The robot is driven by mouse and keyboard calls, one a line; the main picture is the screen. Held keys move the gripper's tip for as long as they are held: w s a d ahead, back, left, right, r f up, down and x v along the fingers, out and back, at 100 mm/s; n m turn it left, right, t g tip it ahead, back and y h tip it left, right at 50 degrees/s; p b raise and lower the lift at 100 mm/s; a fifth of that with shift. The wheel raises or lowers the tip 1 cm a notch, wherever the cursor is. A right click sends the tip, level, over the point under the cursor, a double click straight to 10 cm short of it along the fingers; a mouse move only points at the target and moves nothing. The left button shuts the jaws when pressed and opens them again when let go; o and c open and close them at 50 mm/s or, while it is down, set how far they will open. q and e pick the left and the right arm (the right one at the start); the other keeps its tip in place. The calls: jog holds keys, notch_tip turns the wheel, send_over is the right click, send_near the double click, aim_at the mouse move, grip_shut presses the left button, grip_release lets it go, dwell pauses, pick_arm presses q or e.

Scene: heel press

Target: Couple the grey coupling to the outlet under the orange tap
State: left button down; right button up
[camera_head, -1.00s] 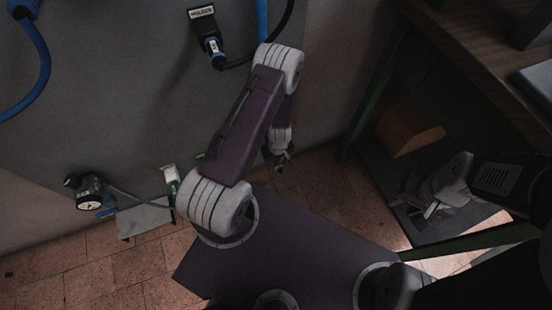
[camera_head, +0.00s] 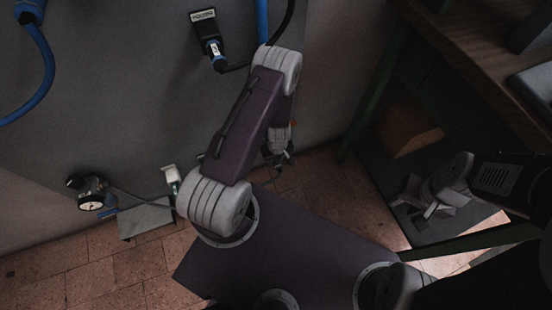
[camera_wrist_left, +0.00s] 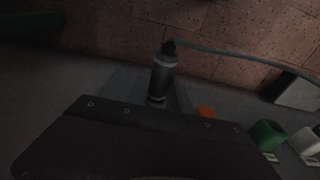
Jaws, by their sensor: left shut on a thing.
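In the left wrist view a dark grey cylinder with a pale ring, seemingly the coupling (camera_wrist_left: 161,82), stands between the grey fingers of my left gripper (camera_wrist_left: 152,98), which is shut on it. In the head view my left gripper (camera_head: 280,152) hangs close to the grey wall, partly behind my own arm. A small orange patch, likely the orange tap (camera_wrist_left: 206,112), lies just right of the coupling in the wrist view. The outlet cannot be made out. My right gripper (camera_head: 430,200) is at the right by the bench, and its jaw opening is unclear.
A gauge (camera_head: 91,193) sits low on the wall at left. A labelled black connector (camera_head: 210,40) and a blue hose (camera_head: 45,70) are higher up. A green part (camera_wrist_left: 267,135) and white parts show right in the wrist view. A bench (camera_head: 480,70) with a brown box (camera_head: 405,128) below stands right.

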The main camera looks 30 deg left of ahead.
pick_arm(q)
jog(key=shift+w+a+r, duration=0.1)
jog(key=shift+w+a, duration=0.1)
jog(key=c, duration=1.1)
grip_release()
jog(key=shift+o, duration=0.2)
jog(key=r+p, duration=0.1)
jog(key=r, duration=0.2)
jog(key=r+p, duration=0.4)
jog(key=r, duration=0.1)
jog(key=shift+s+d+r, duration=0.35)
jog(key=shift+r, duration=0.1)
